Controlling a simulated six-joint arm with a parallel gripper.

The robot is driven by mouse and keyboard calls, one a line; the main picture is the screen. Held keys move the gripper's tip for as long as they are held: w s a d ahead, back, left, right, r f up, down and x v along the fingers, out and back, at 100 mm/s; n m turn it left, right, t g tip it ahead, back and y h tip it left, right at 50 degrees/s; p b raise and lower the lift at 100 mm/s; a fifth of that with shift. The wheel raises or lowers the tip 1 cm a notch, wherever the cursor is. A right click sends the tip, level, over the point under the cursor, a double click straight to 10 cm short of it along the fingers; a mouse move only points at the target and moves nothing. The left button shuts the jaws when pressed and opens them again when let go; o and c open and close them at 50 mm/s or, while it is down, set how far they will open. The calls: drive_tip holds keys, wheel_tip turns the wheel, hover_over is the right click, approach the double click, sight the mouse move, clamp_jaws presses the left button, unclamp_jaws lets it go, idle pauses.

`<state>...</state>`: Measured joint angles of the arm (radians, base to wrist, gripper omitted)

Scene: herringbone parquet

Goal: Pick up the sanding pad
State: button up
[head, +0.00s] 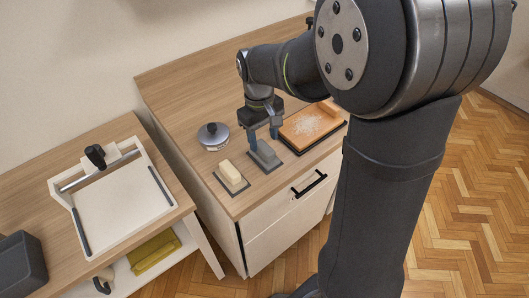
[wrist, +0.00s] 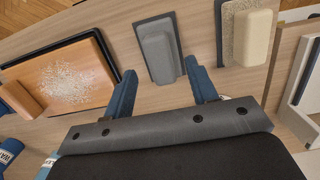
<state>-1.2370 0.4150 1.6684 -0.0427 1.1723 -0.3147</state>
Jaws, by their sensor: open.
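A grey block, which looks like the sanding pad (head: 266,152), rests on a flat dark grey base on the wooden cabinet top, near its front edge. It also shows in the wrist view (wrist: 160,55), upper middle. My gripper (head: 263,142) is open and empty, just above and behind the grey block in the head view. In the wrist view my gripper (wrist: 160,80) has its two blue fingers apart, with the block lying beyond and between the tips. I cannot tell whether a finger touches it.
A cream block (head: 230,172) on a grey sheet lies to the left. An orange board (head: 303,128) with white powder and a block on it lies in a dark tray to the right. A round metal object (head: 213,134) stands behind. A white framed tray (head: 118,205) is on the left table.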

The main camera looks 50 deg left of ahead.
sight(264, 146)
drive_tip(key=f, duration=0.4)
drive_tip(key=shift+d, duration=0.25)
drive_tip(key=c, duration=1.1)
drive_tip(key=shift+r, duration=0.15)
wheel_tip(264, 146, up, 4)
drive_tip(key=shift+r, duration=0.1)
drive_tip(key=w+d+r, duration=0.2)
drive_tip(key=d, duration=0.1)
drive_tip(key=w+d+r, duration=0.2)
drive_tip(key=d, duration=0.1)
drive_tip(key=w+d+r, duration=0.2)
drive_tip(key=w+d, duration=0.1)
drive_tip(key=shift+d+r, duration=0.2)
drive_tip(key=shift+r, duration=0.1)
drive_tip(key=o, duration=0.5)
drive_tip(key=c, duration=0.4)
